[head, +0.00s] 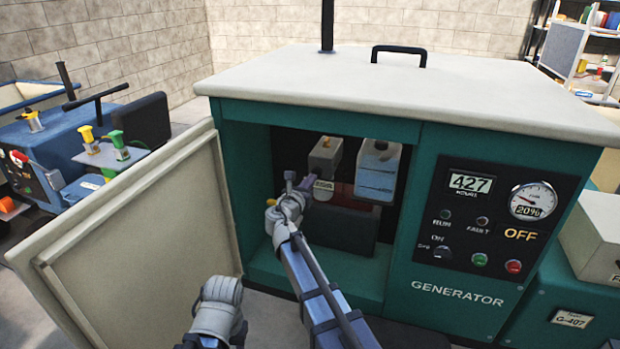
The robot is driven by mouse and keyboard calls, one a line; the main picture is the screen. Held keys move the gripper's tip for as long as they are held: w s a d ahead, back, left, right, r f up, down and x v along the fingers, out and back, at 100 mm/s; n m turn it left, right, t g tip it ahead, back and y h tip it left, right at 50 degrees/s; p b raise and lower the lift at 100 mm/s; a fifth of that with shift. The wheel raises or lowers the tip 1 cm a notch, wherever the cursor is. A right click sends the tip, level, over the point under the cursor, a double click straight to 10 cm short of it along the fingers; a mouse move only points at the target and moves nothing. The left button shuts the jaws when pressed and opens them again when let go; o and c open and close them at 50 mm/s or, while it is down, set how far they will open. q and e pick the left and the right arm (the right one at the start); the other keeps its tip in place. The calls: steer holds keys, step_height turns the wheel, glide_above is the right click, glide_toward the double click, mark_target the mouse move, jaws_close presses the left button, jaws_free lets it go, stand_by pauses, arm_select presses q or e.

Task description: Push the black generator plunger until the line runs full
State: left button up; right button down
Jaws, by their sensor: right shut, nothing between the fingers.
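The generator (470,301) is a teal cabinet with a pale top, and its front bay is open. My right gripper (298,183) is shut and empty inside the bay, in front of a grey-beige filter-like unit (325,155). I cannot make out the black plunger; my gripper and the dark interior may hide it. I cannot tell whether the gripper touches anything. A translucent bluish container (378,172) hangs to the right of the unit. My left gripper (219,292) is low in front of the bay, its fingers not clear.
The pale bay door (135,240) stands open at left. The control panel (495,222) shows 427 hours, a gauge (533,201) marked 20% and the word OFF. Blue machinery (60,140) with green and yellow valves stands at far left. Shelves (585,50) are at back right.

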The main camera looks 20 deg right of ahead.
arm_select(q)
steer(key=shift+s+a+r+p, duration=0.15)
steer(key=shift+a+r+p, duration=0.15)
steer(key=shift+r, duration=0.05)
arm_select(e)
steer(key=v, duration=1.1)
steer(key=shift+s, duration=0.15)
arm_select(q)
steer(key=shift+w+d+f+b, duration=0.15)
steer(key=shift+d+f+b, duration=0.35)
steer(key=shift+f+b, duration=0.3)
steer(key=shift+w+d+f+b, duration=0.1)
steer(key=shift+d+f+b, duration=0.35)
steer(key=shift+f+b, duration=0.35)
arm_select(e)
steer(key=shift+s+d+f+n+t+y, duration=0.15)
steer(key=shift+s+f+n+t+y, duration=0.15)
steer(key=shift+s, duration=0.2)
steer(key=shift+s+d+f+n+t+y, duration=0.1)
steer(key=shift+s+f+n+t+y, duration=0.05)
steer(key=shift+s+t, duration=0.3)
steer(key=shift+s+d+f+n+t+y, duration=0.15)
steer(key=shift+s+f+n+t+y, duration=0.1)
steer(key=shift+s, duration=0.3)
steer(key=shift+w, duration=0.15)
arm_select(q)
steer(key=shift+r, duration=0.15)
arm_select(e)
steer(key=x, duration=1.4)
